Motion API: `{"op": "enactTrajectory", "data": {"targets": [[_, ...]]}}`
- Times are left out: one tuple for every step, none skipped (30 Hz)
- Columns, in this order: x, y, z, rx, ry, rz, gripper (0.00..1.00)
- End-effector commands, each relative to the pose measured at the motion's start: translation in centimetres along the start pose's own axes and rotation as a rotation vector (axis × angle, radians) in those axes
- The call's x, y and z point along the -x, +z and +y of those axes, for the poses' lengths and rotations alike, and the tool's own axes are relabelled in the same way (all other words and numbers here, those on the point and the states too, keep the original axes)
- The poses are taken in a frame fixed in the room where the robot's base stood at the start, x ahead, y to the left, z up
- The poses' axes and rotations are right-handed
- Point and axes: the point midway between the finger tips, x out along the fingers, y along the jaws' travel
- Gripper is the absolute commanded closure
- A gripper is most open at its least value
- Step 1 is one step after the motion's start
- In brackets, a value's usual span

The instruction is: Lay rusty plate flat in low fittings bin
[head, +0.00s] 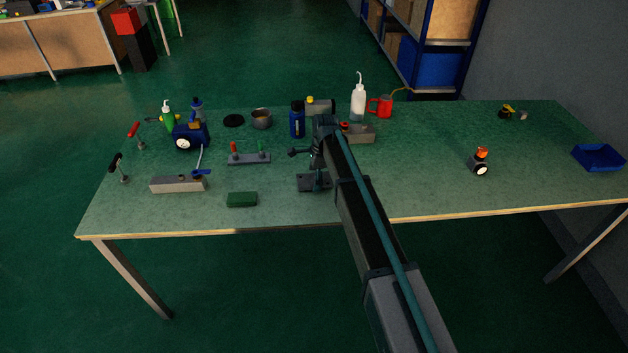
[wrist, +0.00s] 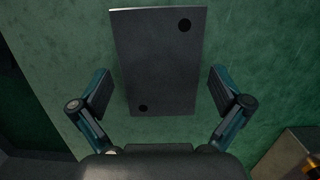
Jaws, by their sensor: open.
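The plate (wrist: 158,62) is a flat grey rectangle with two dark round holes in opposite corners; no rust colour is clear. It lies on the bench below my gripper (wrist: 160,92), which is open with one finger beyond each long side and a gap on both sides. In the head view the plate (head: 306,183) shows near the front middle of the bench, partly hidden by my gripper (head: 321,180). A shallow blue bin (head: 598,157), likely the low fittings bin, stands at the bench's far right and looks empty.
A green block (head: 241,199) and a grey bar fixture (head: 178,184) lie left of the plate. A blue bottle (head: 297,120), a white squeeze bottle (head: 358,103) and a red can (head: 381,106) stand behind. A small gauge (head: 480,163) stands between plate and bin; the bench around it is mostly clear.

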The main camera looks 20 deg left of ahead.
Motion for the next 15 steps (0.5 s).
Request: {"op": "enactTrajectory", "data": {"targets": [[-0.09, 0.00, 0.00, 0.000, 0.000, 0.000, 0.00], [-0.10, 0.00, 0.00, 0.000, 0.000, 0.000, 0.00], [-0.09, 0.00, 0.00, 0.000, -0.001, 0.000, 0.00], [-0.08, 0.00, -0.01, 0.000, -0.001, 0.000, 0.00], [-0.08, 0.00, -0.01, 0.000, -0.001, 0.000, 0.00], [-0.08, -0.01, -0.01, 0.000, -0.001, 0.000, 0.03], [-0.07, -0.01, -0.01, 0.000, -0.001, 0.000, 0.08], [-0.07, -0.01, -0.01, 0.000, -0.001, 0.000, 0.13], [-0.06, -0.01, -0.01, 0.000, -0.001, 0.000, 0.20], [-0.06, -0.01, -0.01, 0.000, -0.001, 0.000, 0.25], [-0.06, -0.01, -0.01, 0.000, -0.001, 0.000, 0.30], [-0.05, -0.01, -0.01, 0.000, -0.001, 0.000, 0.37], [-0.05, -0.01, -0.01, 0.000, -0.001, 0.000, 0.42], [-0.05, -0.01, -0.01, 0.000, -0.001, 0.000, 0.47], [-0.05, -0.01, -0.01, 0.000, 0.000, 0.000, 0.53]]}}
